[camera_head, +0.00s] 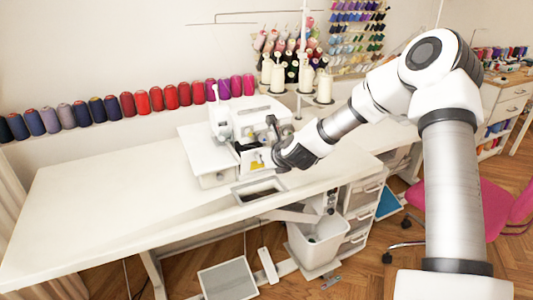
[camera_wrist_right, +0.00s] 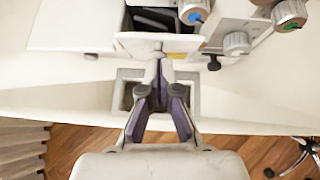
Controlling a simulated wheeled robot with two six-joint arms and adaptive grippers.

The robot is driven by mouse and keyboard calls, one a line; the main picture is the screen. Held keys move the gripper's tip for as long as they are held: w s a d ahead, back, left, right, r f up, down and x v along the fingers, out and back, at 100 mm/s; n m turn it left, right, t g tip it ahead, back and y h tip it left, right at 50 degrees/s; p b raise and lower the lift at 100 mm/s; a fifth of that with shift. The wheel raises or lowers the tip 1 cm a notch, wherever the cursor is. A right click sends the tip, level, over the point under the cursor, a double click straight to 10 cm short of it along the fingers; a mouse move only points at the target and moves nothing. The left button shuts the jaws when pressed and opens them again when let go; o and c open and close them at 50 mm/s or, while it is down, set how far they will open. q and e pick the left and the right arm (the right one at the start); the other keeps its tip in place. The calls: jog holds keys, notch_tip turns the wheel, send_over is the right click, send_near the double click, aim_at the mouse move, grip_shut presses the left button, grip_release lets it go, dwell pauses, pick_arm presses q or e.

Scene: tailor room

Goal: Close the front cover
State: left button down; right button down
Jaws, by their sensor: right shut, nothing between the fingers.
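A white overlock sewing machine (camera_head: 240,122) stands on the white table. Its front cover shows in the right wrist view as a white panel (camera_wrist_right: 140,42), with a dark gap behind it, so it stands open. In the head view my right gripper (camera_head: 278,160) is at the machine's front and partly hides the cover and the dark opening. In the right wrist view the gripper (camera_wrist_right: 159,72) is shut and empty, its fingertips at the cover's near edge. I cannot tell whether they touch it. My left gripper is not in view.
The white table (camera_head: 100,200) is clear to the left. A rectangular cutout (camera_head: 258,190) lies in front of the machine. Thread cones (camera_head: 323,88) stand behind it, and a row of spools (camera_head: 143,102) lines the wall. Coloured dials (camera_wrist_right: 236,42) are right of the cover.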

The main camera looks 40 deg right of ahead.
jog(key=shift+w+d+r+g+p, duration=0.15)
jog(key=shift+w+r+g+p, duration=0.15)
jog(key=shift+w, duration=0.3)
jog(key=shift+w+d+r+g+p, duration=0.15)
jog(key=shift+w+r+g+p, duration=0.15)
jog(key=shift+w, duration=0.25)
